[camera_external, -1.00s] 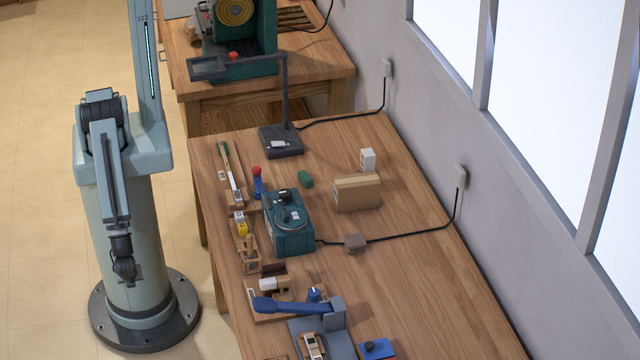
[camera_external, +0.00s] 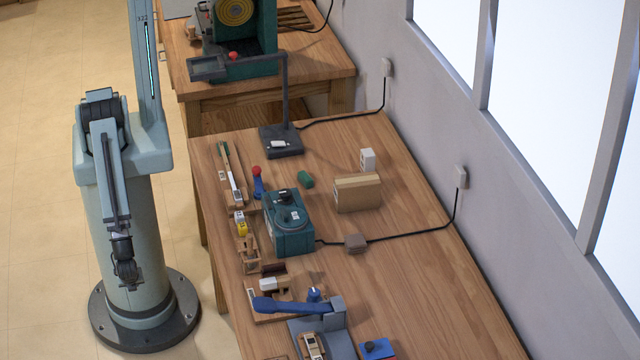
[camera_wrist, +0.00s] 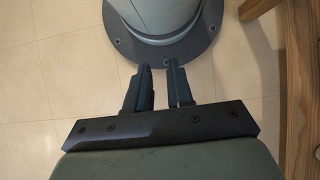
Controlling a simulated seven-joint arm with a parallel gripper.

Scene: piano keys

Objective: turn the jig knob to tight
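A wooden jig (camera_external: 262,316) lies near the front edge of the bench, with a white block (camera_external: 268,284) on it. A blue knob (camera_external: 313,294) with a light mark stands at its right side, partly behind a blue lever arm (camera_external: 285,307). I take this as the jig knob; its setting is too small to read. My gripper (camera_external: 132,284) hangs down beside my base, left of the bench and well away from the jig. In the wrist view my gripper (camera_wrist: 156,66) has its two fingers apart with only floor and my base beyond them.
A teal machine (camera_external: 291,236), a red-topped blue lever (camera_external: 257,182), a cardboard box (camera_external: 357,192) and a dark lamp stand (camera_external: 281,141) occupy the bench. A blue box (camera_external: 379,349) with a black knob sits at the front. The bench's right side is mostly clear.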

